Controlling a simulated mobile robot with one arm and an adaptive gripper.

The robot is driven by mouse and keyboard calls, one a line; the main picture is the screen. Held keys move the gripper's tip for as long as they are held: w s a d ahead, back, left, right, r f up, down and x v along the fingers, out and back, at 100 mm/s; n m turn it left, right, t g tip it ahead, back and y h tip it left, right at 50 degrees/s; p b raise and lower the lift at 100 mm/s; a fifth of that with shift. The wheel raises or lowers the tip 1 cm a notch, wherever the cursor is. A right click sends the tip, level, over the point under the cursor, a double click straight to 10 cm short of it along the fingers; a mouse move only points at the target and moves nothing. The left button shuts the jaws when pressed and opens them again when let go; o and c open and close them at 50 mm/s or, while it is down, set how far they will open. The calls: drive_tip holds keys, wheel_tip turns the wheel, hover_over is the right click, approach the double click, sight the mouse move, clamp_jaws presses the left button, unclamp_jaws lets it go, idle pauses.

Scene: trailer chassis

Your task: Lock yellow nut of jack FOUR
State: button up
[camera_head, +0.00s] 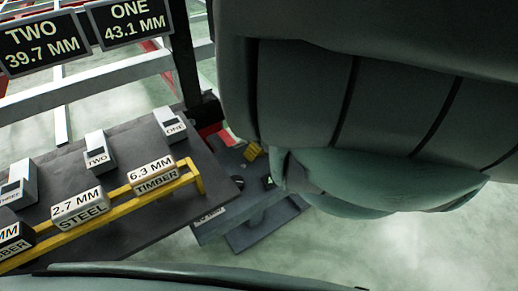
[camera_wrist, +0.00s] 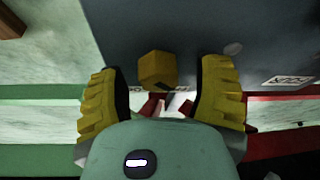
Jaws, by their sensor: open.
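My gripper (camera_wrist: 160,100) is open in the wrist view, with its two yellow ridged fingers spread apart. A small yellow block-like piece (camera_wrist: 158,70) shows between and beyond the fingertips, against a dark grey surface. It may be the yellow nut; I see no finger closed on it. In the head view my arm covers the right side and hides most of the gripper. A small yellow piece (camera_head: 253,151) shows at the arm's edge; I cannot tell whether it is a finger or the nut.
A dark table (camera_head: 150,215) at left bears grey blocks marked ONE (camera_head: 170,124), TWO (camera_head: 98,150) and THREE (camera_head: 18,185). A yellow rail (camera_head: 110,205) carries labelled blocks. Signs TWO (camera_head: 42,42) and ONE (camera_head: 130,20) hang above. A dark post (camera_head: 184,55) stands near my arm.

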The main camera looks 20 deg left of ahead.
drive_tip(key=shift+o, duration=0.2)
clamp_jaws()
idle(0.4)
